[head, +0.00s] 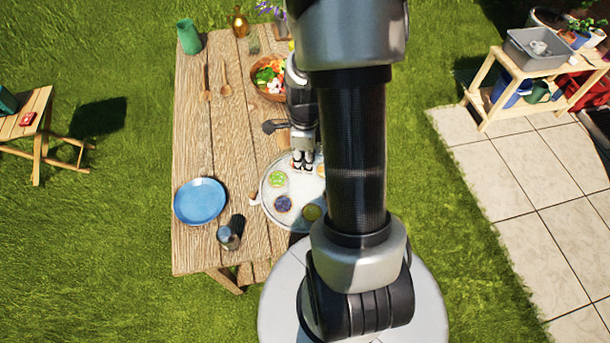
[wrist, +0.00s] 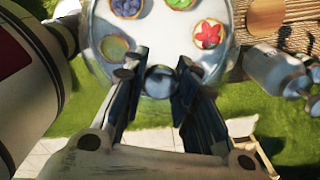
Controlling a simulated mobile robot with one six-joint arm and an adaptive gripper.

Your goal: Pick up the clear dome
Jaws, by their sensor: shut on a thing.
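The clear dome (wrist: 150,35) is see-through, with a small round dark knob (wrist: 160,80) on top. In the wrist view several fruit tarts show through it, one with red fruit (wrist: 207,34). In the head view the round pale platter (head: 268,205) with the tarts is on the wooden table, partly hidden by my arm. My gripper (head: 302,163) is above it, pointing down. In the wrist view my gripper (wrist: 155,73) has its fingers on both sides of the knob, shut on it. I cannot tell whether the dome's rim is apart from the platter.
A blue plate (head: 200,201) and a dark cup (head: 229,238) are left of the platter. A salad bowl (head: 268,76), wooden spoons (head: 225,85) and a green cup (head: 188,36) are farther back. The table's left middle (head: 195,140) is clear.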

